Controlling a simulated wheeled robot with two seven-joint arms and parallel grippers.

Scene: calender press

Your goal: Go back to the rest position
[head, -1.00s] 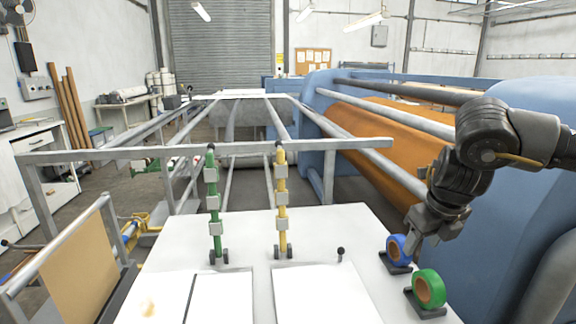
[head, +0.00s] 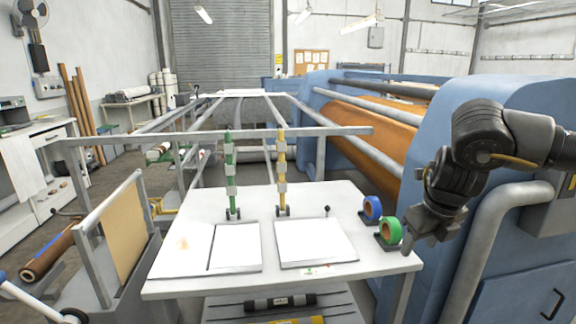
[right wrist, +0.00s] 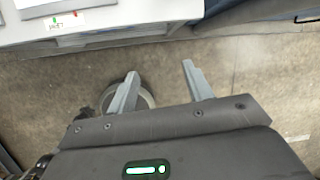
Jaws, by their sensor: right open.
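My right gripper (head: 422,240) is to the right of the white table, close to the green tape roll (head: 390,230) on its stand. In the right wrist view its two fingers (right wrist: 160,88) are apart with nothing between them, above the floor and beside the table edge. My left gripper does not show in either view.
The white table (head: 180,288) bears a blue tape roll (head: 372,208), white panels (head: 314,242), and green (head: 231,175) and yellow (head: 281,172) posts. The blue calender press (head: 440,133) stands close on the right. A cart with a tan board (head: 124,232) is at left.

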